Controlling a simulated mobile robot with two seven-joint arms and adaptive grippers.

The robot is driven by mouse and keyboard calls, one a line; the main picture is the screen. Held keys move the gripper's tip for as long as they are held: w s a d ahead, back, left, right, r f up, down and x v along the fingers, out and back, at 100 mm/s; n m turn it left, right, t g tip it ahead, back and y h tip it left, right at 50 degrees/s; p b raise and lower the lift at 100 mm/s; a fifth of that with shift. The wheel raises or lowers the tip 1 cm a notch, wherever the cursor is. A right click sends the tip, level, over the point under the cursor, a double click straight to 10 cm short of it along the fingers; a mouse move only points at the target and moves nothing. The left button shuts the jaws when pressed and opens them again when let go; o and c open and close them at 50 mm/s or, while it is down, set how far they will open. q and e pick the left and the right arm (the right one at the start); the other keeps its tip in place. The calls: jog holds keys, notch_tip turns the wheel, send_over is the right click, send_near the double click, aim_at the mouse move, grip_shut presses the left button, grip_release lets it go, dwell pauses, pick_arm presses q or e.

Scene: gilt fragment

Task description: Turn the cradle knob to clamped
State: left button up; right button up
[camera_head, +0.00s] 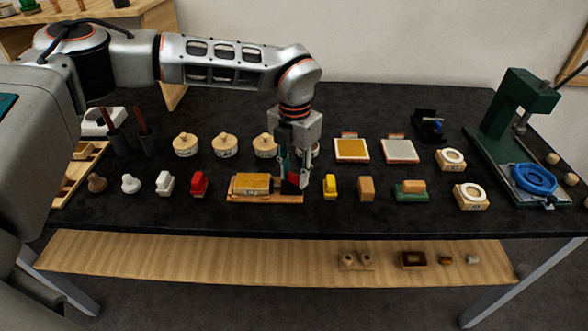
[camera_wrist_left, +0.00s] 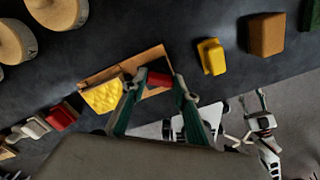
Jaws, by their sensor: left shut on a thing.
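The cradle (camera_head: 265,198) is a low wooden base near the front middle of the black table. A golden textured block, the gilt fragment (camera_head: 250,184), lies in it; it also shows in the left wrist view (camera_wrist_left: 104,95). The red knob (camera_wrist_left: 159,79) is at the cradle's right end. My left gripper (camera_head: 293,180) points down over that end, shut on the red knob, with a finger on each side of it. The knob's setting cannot be read.
A yellow block (camera_head: 330,187) and a tan block (camera_head: 366,188) stand just right of the cradle. A red object (camera_head: 199,184) stands to its left. Round wooden pieces (camera_head: 225,145) sit behind. A green press (camera_head: 515,130) stands at the far right.

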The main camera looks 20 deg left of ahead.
pick_arm(q)
jog(key=n, duration=0.2)
jog(key=shift+n, duration=2.4)
pick_arm(e)
jog(key=shift+w+r, duration=0.1)
jog(key=shift+r, duration=0.25)
jog(key=shift+w+r, duration=0.1)
jog(key=shift+r, duration=0.05)
pick_arm(q)
jog(key=o, duration=1.1)
